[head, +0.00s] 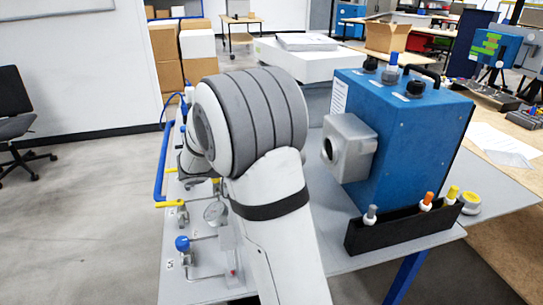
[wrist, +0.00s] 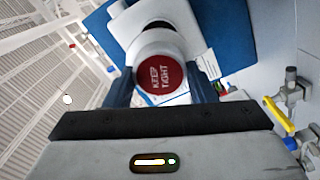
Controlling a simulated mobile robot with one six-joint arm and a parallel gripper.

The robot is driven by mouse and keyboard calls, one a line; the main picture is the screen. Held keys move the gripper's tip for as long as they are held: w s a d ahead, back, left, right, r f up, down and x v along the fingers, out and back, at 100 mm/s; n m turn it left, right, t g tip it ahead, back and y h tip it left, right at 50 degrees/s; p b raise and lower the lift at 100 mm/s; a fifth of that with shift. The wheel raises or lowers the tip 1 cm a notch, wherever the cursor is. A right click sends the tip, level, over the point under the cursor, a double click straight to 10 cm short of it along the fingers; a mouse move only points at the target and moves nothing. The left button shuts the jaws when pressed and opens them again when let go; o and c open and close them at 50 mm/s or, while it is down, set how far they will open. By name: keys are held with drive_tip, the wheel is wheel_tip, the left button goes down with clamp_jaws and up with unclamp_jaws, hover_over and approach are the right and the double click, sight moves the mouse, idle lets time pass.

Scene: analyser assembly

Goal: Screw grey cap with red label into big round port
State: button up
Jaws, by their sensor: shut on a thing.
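The grey cap with a red label (wrist: 160,73) reading "KEEP TIGHT" is in the wrist view, with its label facing the camera. My gripper (wrist: 163,88) is shut on it, a dark finger at each side. In the head view my arm hides the gripper and the cap. The blue analyser (head: 410,140) stands on the table, with a grey block (head: 356,135) on its left face. The big round port (head: 328,150) opens in that block, facing left. In the wrist view, the grey block (wrist: 125,20) lies behind the cap. I cannot tell the gap between cap and port.
A black rack (head: 400,230) with several coloured-top plugs stands before the analyser. Pipes and valves, one with a blue knob (head: 182,243), line the table's left side. A white case (head: 295,62) stands behind.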

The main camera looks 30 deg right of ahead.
drive_tip(key=x, duration=0.3)
drive_tip(key=shift+s+d+r+p, duration=0.1)
drive_tip(key=shift+s+d+p, duration=0.1)
drive_tip(key=shift+p, duration=0.1)
drive_tip(key=shift+d+r+p, duration=0.15)
drive_tip(key=shift+d+p, duration=0.05)
drive_tip(key=shift+p, duration=0.25)
drive_tip(key=n+p, duration=0.5)
drive_tip(key=p, duration=0.5)
drive_tip(key=shift+d+n, duration=0.15)
drive_tip(key=shift+n, duration=0.15)
drive_tip(key=n+p, duration=0.3)
drive_tip(key=p, duration=0.2)
drive_tip(key=n+p, duration=0.3)
drive_tip(key=p, duration=0.2)
drive_tip(key=shift+s+d, duration=0.1)
drive_tip(key=shift+d, duration=0.15)
drive_tip(key=n+p, duration=0.2)
drive_tip(key=n, duration=0.1)
drive_tip(key=n+p, duration=0.3)
drive_tip(key=shift+s+d+n, duration=0.15)
drive_tip(key=shift+d+n, duration=0.1)
drive_tip(key=shift+n, duration=0.15)
drive_tip(key=shift+d+f+n+p, duration=0.1)
drive_tip(key=shift+f+n+p, duration=0.1)
drive_tip(key=shift+n+p, duration=0.7)
drive_tip(key=shift+f+n+p, duration=0.25)
drive_tip(key=shift+n+p, duration=0.15)
drive_tip(key=shift+n, duration=1)
